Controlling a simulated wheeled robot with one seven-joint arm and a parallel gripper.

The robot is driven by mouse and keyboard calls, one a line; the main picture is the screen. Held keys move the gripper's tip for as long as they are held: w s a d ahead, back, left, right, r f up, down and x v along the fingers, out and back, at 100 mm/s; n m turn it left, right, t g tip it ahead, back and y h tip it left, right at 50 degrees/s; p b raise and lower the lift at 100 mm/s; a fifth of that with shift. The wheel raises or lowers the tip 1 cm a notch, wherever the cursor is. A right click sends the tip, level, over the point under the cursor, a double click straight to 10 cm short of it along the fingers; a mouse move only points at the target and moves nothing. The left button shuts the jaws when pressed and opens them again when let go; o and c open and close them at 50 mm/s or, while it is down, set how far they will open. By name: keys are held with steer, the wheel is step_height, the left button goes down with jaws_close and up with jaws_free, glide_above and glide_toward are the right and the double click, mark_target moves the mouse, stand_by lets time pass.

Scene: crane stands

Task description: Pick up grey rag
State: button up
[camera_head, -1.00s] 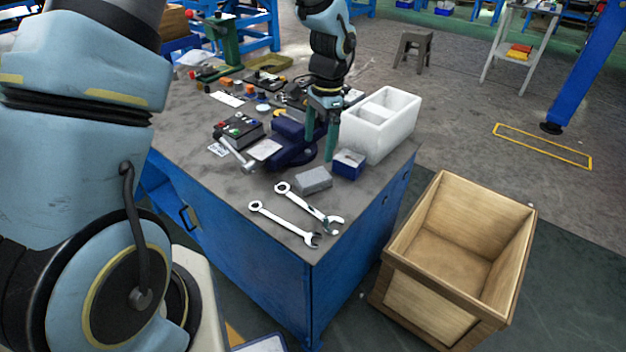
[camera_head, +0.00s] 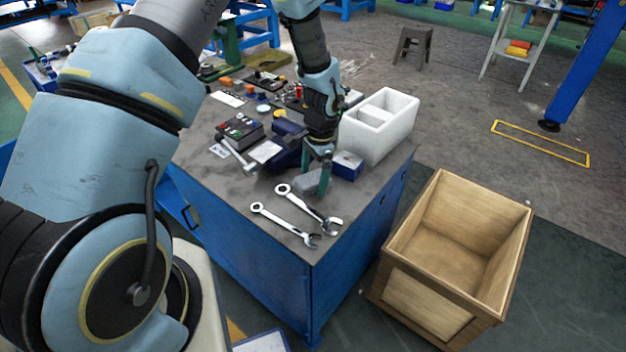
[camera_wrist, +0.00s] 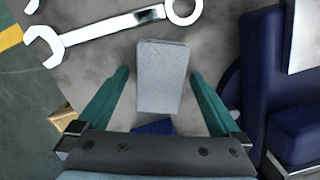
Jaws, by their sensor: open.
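The grey rag is a small folded grey block (camera_wrist: 163,75) lying on the worktop between the wrenches and the blue vise. In the head view the rag (camera_head: 307,182) is partly hidden by my gripper (camera_head: 318,185). In the wrist view my gripper (camera_wrist: 160,90) is open, with one teal finger on each side of the rag and a gap on both sides. Nothing is held. I cannot tell how far the fingertips are above the worktop.
Two wrenches (camera_head: 285,222) lie near the worktop's front corner. A blue vise (camera_head: 288,148), a small blue box (camera_head: 347,166) and a white divided bin (camera_head: 388,135) stand close around the gripper. An open wooden crate (camera_head: 399,295) stands on the floor to the right.

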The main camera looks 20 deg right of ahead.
mark_target(313, 178)
steer(key=c, duration=1.5)
step_height(313, 178, up, 10)
steer(key=shift+b, duration=1.05)
steer(key=o, duration=0.9)
steer(key=shift+c, duration=0.2)
steer(key=c, duration=0.6)
